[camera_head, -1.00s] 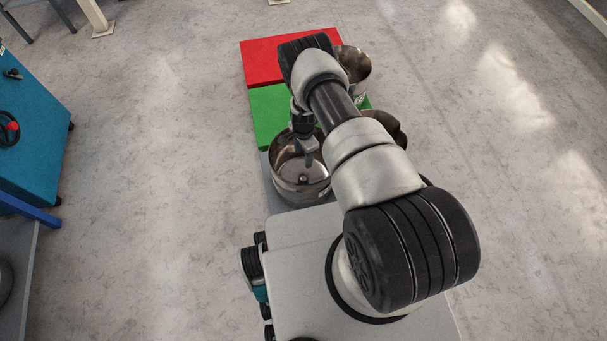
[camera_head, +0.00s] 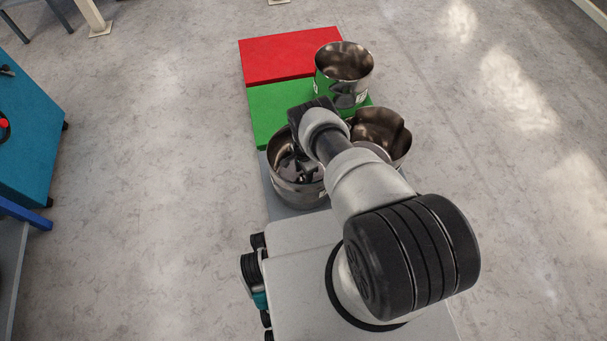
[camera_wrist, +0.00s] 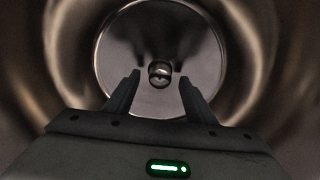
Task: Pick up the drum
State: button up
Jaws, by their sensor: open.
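Three shiny metal drums stand together in the head view. My gripper (camera_head: 297,168) is down inside the left drum (camera_head: 300,196), its fingers partly hidden by my arm. In the wrist view the drum's inner wall (camera_wrist: 262,60) surrounds my gripper, which is open (camera_wrist: 158,92). A small round knob (camera_wrist: 160,73) at the centre of the drum's round bottom (camera_wrist: 150,35) shows between the fingers, and they appear apart from it. Another drum (camera_head: 343,90) stands upright at the back right. A third drum (camera_head: 392,148) with an uneven rim is at the right, partly behind my arm.
A red block (camera_head: 285,60) and a green block (camera_head: 275,108) lie in a row behind the left drum, with a grey surface (camera_head: 285,210) under it. A teal cabinet (camera_head: 30,135) stands at the far left.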

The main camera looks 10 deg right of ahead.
jog(key=shift+f, duration=0.35)
grip_shut()
dwell(1.1)
jog(key=shift+w+r, duration=0.1)
jog(key=shift+r, duration=0.05)
